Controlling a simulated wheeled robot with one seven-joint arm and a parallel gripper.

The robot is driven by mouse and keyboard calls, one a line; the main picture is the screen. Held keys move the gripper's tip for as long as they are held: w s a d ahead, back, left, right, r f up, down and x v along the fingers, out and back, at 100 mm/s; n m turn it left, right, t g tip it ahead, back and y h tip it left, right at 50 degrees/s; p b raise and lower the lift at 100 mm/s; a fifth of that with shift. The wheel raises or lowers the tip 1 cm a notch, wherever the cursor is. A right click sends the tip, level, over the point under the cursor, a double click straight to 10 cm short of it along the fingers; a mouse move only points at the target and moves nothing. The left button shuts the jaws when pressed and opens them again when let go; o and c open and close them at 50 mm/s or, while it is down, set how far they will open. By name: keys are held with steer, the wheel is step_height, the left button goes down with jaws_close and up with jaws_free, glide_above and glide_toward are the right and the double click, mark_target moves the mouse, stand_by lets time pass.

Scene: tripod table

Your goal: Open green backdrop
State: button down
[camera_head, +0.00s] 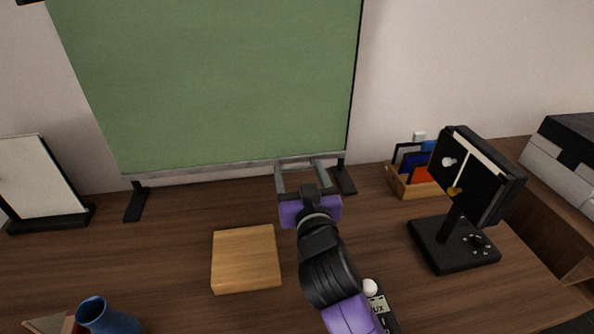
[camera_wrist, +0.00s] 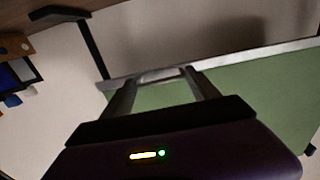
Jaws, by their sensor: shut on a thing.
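The green backdrop (camera_head: 220,80) hangs as a wide flat sheet against the back wall; its top runs out of the head view. A grey bar (camera_head: 215,166) runs along its lower edge, a little above the table. My gripper (camera_head: 301,165) is at the right part of this bar. In the wrist view, the fingers of my gripper (camera_wrist: 160,80) are at a pale handle (camera_wrist: 160,73) on the bar and shut on it. The finger contact is small and partly hidden. The green sheet (camera_wrist: 270,95) also shows beside my gripper there.
Black stand feet (camera_head: 136,204) rest on the brown table (camera_head: 170,245). A wooden block (camera_head: 245,259) lies left of my arm. A black device on a stand (camera_head: 455,240) and a wooden organizer (camera_head: 402,186) are right. A blue cup (camera_head: 105,317) stands front left.

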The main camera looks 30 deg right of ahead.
steer(key=shift+d+f, duration=0.35)
steer(key=shift+f, duration=0.05)
steer(key=shift+c, duration=2.1)
jaws_free()
steer(key=shift+s, duration=0.1)
steer(key=shift+r, duration=0.1)
steer(key=shift+a, duration=0.15)
steer(key=v, duration=0.7)
steer(key=shift+s, duration=0.3)
